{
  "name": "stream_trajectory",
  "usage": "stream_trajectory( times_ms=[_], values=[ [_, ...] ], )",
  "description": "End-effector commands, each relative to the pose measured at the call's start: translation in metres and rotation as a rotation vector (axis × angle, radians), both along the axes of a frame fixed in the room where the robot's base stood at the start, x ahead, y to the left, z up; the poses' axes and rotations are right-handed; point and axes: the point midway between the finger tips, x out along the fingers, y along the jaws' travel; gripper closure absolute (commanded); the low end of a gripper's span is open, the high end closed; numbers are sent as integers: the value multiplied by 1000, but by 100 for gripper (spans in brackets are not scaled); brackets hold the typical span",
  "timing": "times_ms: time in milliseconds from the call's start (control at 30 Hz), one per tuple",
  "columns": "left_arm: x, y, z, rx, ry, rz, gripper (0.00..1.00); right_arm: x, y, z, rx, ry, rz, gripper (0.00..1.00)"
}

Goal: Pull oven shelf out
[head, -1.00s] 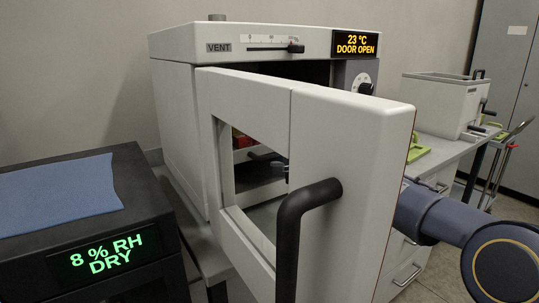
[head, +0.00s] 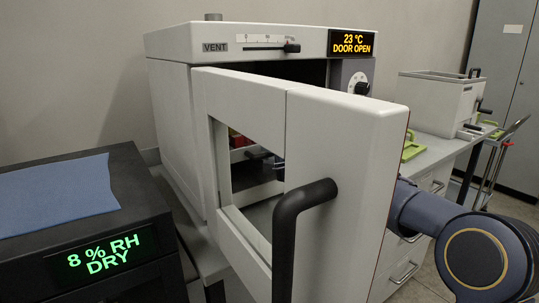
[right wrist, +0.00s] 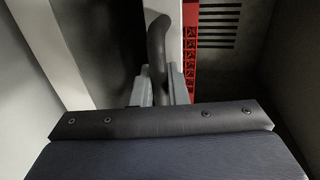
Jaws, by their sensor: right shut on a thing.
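The oven (head: 180,105) stands with its white door (head: 345,150) swung open toward me; its display reads DOOR OPEN. Through the door window I see a pale shelf front (head: 240,156) with a dark handle, and red pieces (head: 237,140) above it. My right arm passes behind the door. My right gripper (head: 274,163) shows partly through the window. In the right wrist view its grey fingers (right wrist: 160,88) are shut around the dark curved handle (right wrist: 157,40) on the pale shelf front (right wrist: 166,8). The shelf's far part is hidden. My left gripper is out of view.
The door's black handle (head: 287,235) juts toward me. A dark cabinet (head: 95,255) with a blue mat (head: 60,190) stands at left. A grey bath (head: 435,100) stands on the bench at right. A red perforated piece (right wrist: 190,60) shows beside the handle.

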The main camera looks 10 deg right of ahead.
Motion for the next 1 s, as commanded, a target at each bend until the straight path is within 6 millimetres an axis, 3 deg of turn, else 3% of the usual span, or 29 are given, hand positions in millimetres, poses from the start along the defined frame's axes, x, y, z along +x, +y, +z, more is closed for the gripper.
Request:
stream_trajectory(
  times_ms=[167, 367, 700, 1000],
  values=[
    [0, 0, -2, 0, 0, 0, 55, -4, -1, -1, 0, 0, 0, 100],
    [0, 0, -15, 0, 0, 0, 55, -26, -10, -3, -1, 0, 0, 100],
    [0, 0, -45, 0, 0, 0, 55, -102, -37, -3, 0, -2, -2, 100],
    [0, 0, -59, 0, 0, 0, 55, -163, -59, -2, 0, 0, 0, 100]
  ],
)
